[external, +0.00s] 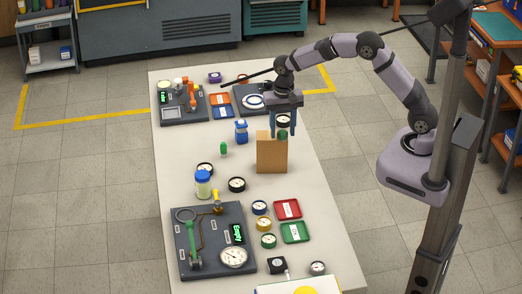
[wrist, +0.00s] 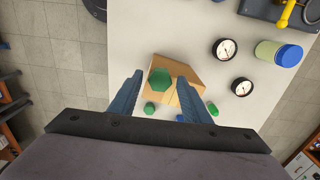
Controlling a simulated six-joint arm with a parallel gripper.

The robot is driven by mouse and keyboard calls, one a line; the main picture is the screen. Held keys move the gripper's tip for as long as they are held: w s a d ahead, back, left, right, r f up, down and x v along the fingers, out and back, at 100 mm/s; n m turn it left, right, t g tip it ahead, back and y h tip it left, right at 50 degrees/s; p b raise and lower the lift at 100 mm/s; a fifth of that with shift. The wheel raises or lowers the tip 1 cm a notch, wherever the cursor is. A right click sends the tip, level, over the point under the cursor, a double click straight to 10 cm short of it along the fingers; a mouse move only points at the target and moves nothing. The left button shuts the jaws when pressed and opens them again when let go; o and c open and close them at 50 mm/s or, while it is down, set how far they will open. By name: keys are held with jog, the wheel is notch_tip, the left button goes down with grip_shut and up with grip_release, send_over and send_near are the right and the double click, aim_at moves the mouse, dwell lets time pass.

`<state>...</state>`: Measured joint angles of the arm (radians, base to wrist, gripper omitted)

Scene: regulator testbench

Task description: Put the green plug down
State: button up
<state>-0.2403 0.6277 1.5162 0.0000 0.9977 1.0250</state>
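A green hexagonal plug (wrist: 160,78) shows between my fingertips in the wrist view, above the tan wooden block (external: 272,154). In the external view the green plug (external: 282,134) is at the block's top edge. I cannot tell whether it touches the block's top. My gripper (external: 283,132) points down with its two blue fingers on either side of the plug. In the wrist view a small gap shows on each side between my gripper (wrist: 160,77) and the plug, so the fingers look open.
Another green plug (external: 223,149) stands on the table left of the block, near a blue bottle (external: 241,132). Black gauges (external: 237,185) and a blue-lidded jar (external: 203,184) stand nearer the camera. Dark test panels (external: 212,240) and coloured trays (external: 288,209) occupy other areas. Bare table lies right of the block.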

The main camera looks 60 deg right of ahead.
aim_at(283, 132)
notch_tip(283, 132, up, 12)
jog(key=b, duration=0.2)
jog(key=shift+r+b, duration=0.2)
jog(key=shift+b, duration=0.1)
dwell(0.4)
jog(key=s+d+f+n, duration=0.4)
jog(key=s+f, duration=0.3)
jog(key=s, duration=0.5)
jog(key=s+d+f+n, duration=0.5)
jog(key=s+d+f, duration=0.2)
jog(key=s, duration=0.5)
jog(key=shift+s+d, duration=0.15)
jog(key=shift+o, duration=0.5)
dwell(0.4)
